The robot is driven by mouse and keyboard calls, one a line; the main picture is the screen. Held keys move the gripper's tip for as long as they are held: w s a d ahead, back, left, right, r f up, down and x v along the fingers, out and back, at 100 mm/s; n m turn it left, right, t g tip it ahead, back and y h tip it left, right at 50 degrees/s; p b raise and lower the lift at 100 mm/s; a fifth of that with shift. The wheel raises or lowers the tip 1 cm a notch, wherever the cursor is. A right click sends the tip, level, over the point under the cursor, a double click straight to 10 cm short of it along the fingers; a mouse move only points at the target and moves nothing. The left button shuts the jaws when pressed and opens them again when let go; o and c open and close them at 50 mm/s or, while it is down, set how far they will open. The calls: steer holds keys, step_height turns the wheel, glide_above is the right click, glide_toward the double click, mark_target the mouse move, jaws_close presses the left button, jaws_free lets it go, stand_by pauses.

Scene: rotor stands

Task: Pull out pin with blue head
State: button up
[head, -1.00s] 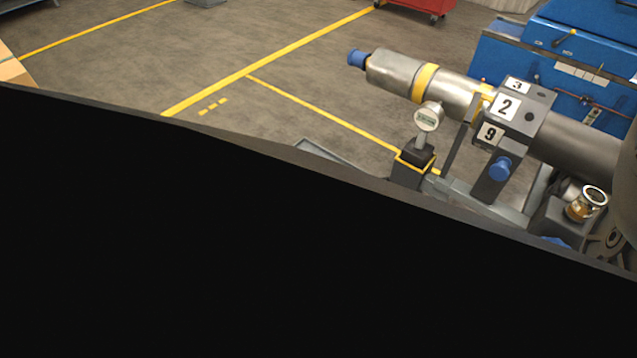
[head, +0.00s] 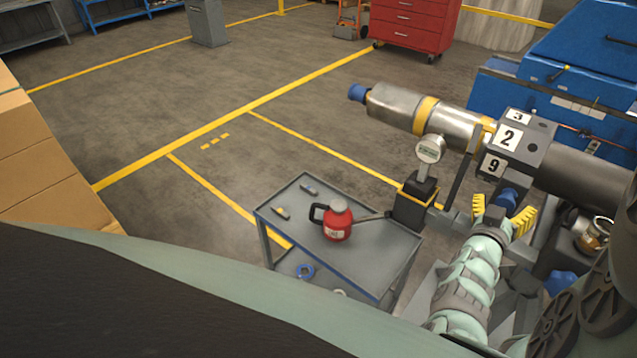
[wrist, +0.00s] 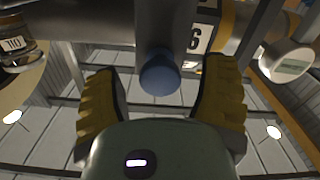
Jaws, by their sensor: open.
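The pin's blue head (head: 508,197) sticks out low on the dark block of the rotor stand (head: 527,140), below the 9 label. In the wrist view the round blue head (wrist: 160,74) is in the middle, between the fingers and a little beyond the palm. My gripper (head: 505,212) has yellow fingers spread to either side of the head. In the wrist view my gripper (wrist: 160,100) is open, with a gap between each finger and the head. The pin's shaft is hidden.
A grey cart (head: 385,257) with a red canister (head: 338,222) stands left of my arm. A gauge (head: 430,150) stands left of the pin, and a metal rotor shaft (head: 395,107) runs above. A brass-rimmed fitting (head: 593,234) is close on the right. Open floor lies left.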

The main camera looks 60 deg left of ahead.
steer(key=shift+w+a, duration=0.1)
steer(key=shift+w, duration=0.45)
steer(key=shift+s, duration=0.1)
jaws_close()
